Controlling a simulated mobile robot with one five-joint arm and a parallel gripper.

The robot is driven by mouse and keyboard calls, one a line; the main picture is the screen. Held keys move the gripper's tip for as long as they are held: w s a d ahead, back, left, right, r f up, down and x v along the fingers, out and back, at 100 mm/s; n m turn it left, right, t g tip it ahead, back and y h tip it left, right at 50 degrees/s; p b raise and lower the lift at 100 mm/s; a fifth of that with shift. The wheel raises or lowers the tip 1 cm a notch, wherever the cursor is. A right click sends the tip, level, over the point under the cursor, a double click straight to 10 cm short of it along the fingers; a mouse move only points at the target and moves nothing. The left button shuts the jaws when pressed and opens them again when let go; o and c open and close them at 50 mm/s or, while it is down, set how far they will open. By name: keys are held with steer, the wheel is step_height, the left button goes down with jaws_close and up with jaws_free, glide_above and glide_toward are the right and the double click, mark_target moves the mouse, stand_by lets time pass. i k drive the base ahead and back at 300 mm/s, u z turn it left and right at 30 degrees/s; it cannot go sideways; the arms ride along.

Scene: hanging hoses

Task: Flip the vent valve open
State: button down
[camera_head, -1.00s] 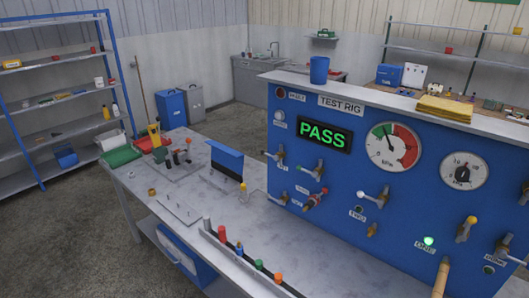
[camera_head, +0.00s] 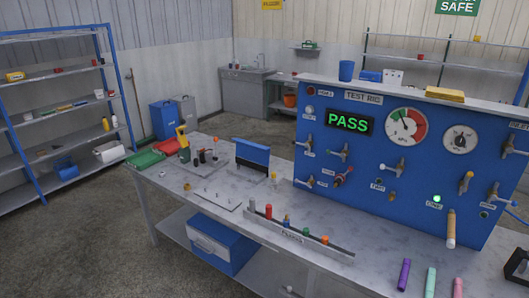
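The blue test rig panel (camera_head: 330,190) stands on the right part of the bench. Its display (camera_head: 350,122) reads PASS in green. Several small lever valves are on its face, including a grey one (camera_head: 344,153), a red-ended one (camera_head: 343,176), a white-ended one (camera_head: 399,166) and a yellow-ended one (camera_head: 466,182). More levers are at the panel's right side (camera_head: 497,194). Their labels are too small to read, so I cannot tell which is the vent valve or whether it is open. My gripper is not clearly visible.
The grey bench (camera_head: 190,178) holds a rack (camera_head: 297,234) of coloured pieces and a blue upright plate (camera_head: 252,155). Purple (camera_head: 404,275), mint (camera_head: 430,282) and pink cylinders lie at the front. Open floor is at the left.

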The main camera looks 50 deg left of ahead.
mark_target(293, 141)
steer(key=u, duration=0.05)
steer(key=k, duration=0.4)
steer(key=u, duration=1.55)
steer(key=i, duration=1.7)
steer(key=u, duration=1.75)
steer(key=i, duration=0.6)
steer(key=u, duration=0.35)
